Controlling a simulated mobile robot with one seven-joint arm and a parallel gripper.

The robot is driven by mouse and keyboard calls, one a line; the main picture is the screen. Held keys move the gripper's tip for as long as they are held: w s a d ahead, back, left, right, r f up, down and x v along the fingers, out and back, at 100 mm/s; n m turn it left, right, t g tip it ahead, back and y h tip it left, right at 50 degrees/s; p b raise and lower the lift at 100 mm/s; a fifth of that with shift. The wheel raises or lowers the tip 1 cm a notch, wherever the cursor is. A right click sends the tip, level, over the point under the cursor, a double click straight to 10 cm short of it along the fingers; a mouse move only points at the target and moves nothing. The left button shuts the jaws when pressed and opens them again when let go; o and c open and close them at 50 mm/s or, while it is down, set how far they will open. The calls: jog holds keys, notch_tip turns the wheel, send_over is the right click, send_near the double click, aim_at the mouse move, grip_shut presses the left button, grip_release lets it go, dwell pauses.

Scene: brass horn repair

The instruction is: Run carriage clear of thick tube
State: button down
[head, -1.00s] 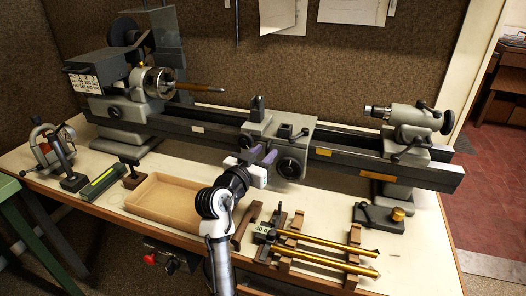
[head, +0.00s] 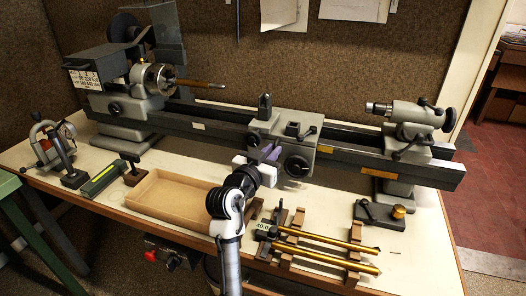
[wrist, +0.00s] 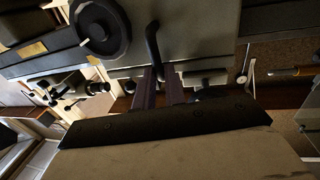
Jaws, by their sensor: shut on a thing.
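The lathe carriage (head: 310,151) is a grey block on the dark bed, right of the chuck (head: 158,79). A brown tube (head: 203,84) with a pale tip sticks out of the chuck toward the right. The carriage stands to the right of that tip with a gap between. My gripper (head: 266,153) has purple fingers at the carriage's front, left of its round handwheel (head: 297,166). In the wrist view the fingers (wrist: 162,78) are shut on the lower end of a black lever (wrist: 153,44), next to the handwheel (wrist: 100,28). The exact grip is dark and partly hidden.
The tailstock (head: 412,122) stands at the bed's right end, with clear bed (head: 350,155) before it. A wooden tray (head: 150,207) lies in front of the lathe at left. Two brass tubes (head: 325,243) rest on wooden supports at front right.

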jog(key=shift+h, duration=0.3)
jog(key=d, duration=0.2)
jog(key=s+d, duration=0.1)
jog(key=d, duration=0.2)
jog(key=s+d, duration=0.1)
jog(key=d, duration=0.1)
jog(key=shift+s+d, duration=0.2)
jog(key=shift+d, duration=0.05)
jog(key=shift+a, duration=0.1)
jog(key=c, duration=1.5)
grip_release()
jog(key=shift+a, duration=0.15)
jog(key=b+v, duration=0.3)
jog(key=v, duration=1)
jog(key=shift+s+a+r, duration=0.1)
jog(key=shift+s+a, duration=0.1)
jog(key=shift+s, duration=0.15)
